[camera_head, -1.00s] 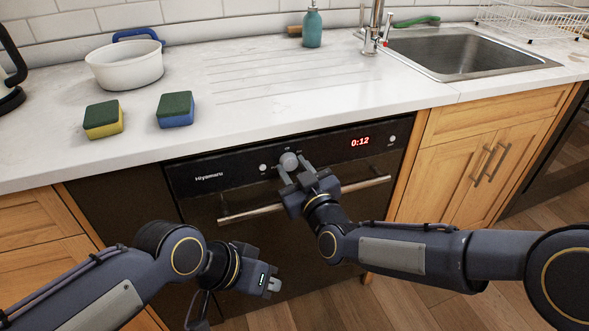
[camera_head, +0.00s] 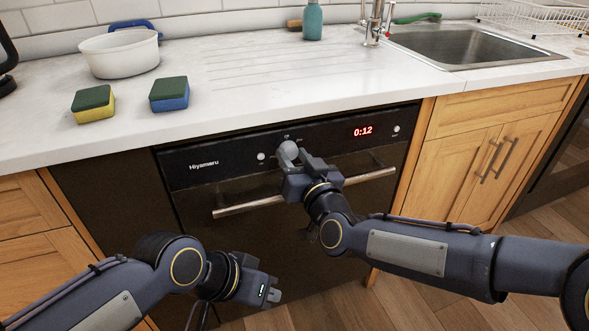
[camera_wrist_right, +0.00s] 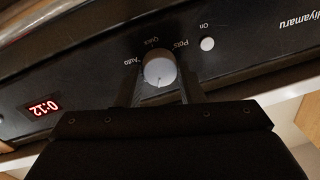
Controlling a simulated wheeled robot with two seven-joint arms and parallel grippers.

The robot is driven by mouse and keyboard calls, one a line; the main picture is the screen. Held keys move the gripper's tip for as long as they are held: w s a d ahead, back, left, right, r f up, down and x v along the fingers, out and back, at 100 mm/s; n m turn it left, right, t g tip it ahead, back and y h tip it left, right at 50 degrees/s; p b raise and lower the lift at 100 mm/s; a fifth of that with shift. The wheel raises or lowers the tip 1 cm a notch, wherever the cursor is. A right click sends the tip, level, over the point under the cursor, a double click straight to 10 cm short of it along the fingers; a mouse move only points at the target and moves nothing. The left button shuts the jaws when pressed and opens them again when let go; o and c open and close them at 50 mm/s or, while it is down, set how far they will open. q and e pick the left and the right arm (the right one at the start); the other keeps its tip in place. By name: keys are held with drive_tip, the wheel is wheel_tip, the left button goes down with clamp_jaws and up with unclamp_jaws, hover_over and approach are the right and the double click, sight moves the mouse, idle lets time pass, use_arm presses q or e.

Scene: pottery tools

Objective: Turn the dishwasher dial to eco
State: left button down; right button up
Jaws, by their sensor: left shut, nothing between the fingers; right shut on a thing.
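The dishwasher (camera_head: 240,240) has a black control panel with a round grey dial (camera_head: 288,150). My right gripper (camera_head: 296,159) has its fingers around the dial and is shut on it. In the right wrist view the dial (camera_wrist_right: 159,68) sits between the two fingers, with a small dark mark near its lower edge. That view appears upside down; labels reading Auto, Quick and Pots show around the dial. I cannot see an eco label; the gripper hides the area below the dial. My left gripper (camera_head: 275,295) is shut and empty, low in front of the dishwasher door.
A handle bar (camera_head: 240,209) crosses the door just below the panel. A red display (camera_head: 363,131) reads 0:12. A white button (camera_wrist_right: 207,44) marked On is beside the dial. Sponges (camera_head: 170,95), a white pot (camera_head: 120,55) and a sink (camera_head: 460,45) are on the counter above.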

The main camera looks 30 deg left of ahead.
drive_tip(key=m+b, duration=0.2)
drive_tip(key=m, duration=0.1)
drive_tip(key=shift+f+m+b, duration=0.25)
drive_tip(key=shift+m+b, duration=0.05)
drive_tip(key=shift+b, duration=0.1)
drive_tip(key=shift+r+m+b, duration=0.1)
drive_tip(key=shift+m+b, duration=0.85)
drive_tip(key=shift+m, duration=0.55)
drive_tip(key=o, duration=1)
drive_tip(key=shift+r, duration=0.1)
drive_tip(key=v, duration=0.4)
drive_tip(key=p+v, duration=0.1)
drive_tip(key=v, duration=0.2)
drive_tip(key=shift+s+d+f, duration=0.2)
drive_tip(key=shift+s+d, duration=0.05)
drive_tip(key=shift+s, duration=0.1)
